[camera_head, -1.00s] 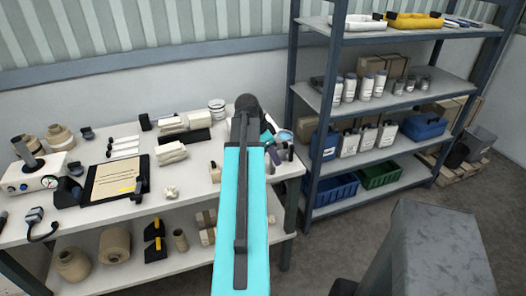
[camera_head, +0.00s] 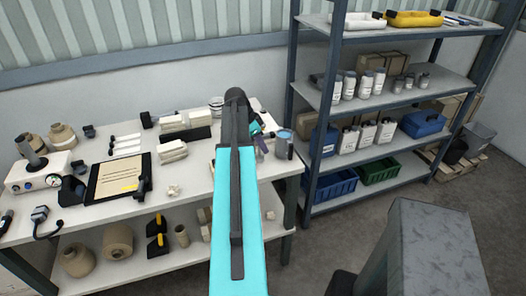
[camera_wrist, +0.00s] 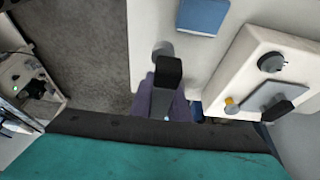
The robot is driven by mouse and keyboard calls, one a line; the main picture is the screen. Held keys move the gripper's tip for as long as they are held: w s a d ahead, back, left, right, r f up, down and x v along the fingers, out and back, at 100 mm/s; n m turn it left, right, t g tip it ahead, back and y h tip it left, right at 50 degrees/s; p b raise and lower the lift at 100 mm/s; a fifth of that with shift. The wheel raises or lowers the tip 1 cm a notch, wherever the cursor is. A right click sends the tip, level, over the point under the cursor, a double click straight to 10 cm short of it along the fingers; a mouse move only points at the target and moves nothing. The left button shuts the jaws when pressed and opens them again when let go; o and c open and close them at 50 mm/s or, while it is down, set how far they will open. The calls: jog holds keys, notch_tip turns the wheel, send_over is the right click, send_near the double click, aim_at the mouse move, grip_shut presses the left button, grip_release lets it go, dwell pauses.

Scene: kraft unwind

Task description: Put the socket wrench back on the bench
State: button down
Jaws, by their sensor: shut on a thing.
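In the head view the white workbench (camera_head: 205,186) stands at the left, with my teal arm reaching over its right end. My gripper (camera_wrist: 164,96) shows in the wrist view with purplish fingers, shut around a small tool with a dark block end and grey metal part. This looks like the socket wrench (camera_wrist: 168,72), though much of it is hidden. In the head view only a purplish bit of the gripper (camera_head: 262,143) shows beside my arm, and the tool cannot be made out. The wrist view shows floor at left and a pale surface behind the tool.
A clipboard (camera_head: 118,177), a gauge box (camera_head: 38,172) and white blocks (camera_head: 172,151) occupy the bench. A shelf rack (camera_head: 400,92) stands right. The bench's front middle is fairly clear.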

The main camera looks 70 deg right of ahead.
aim_at(262, 155)
jog(key=shift+f+p, duration=0.95)
jog(key=shift+f, duration=0.75)
jog(key=shift+f, duration=0.2)
jog(key=c, duration=1.7)
grip_release()
jog(key=shift+r, duration=0.3)
jog(key=shift+b+v, duration=1.75)
jog(key=shift+v, duration=4.15)
jog(key=shift+s, duration=0.1)
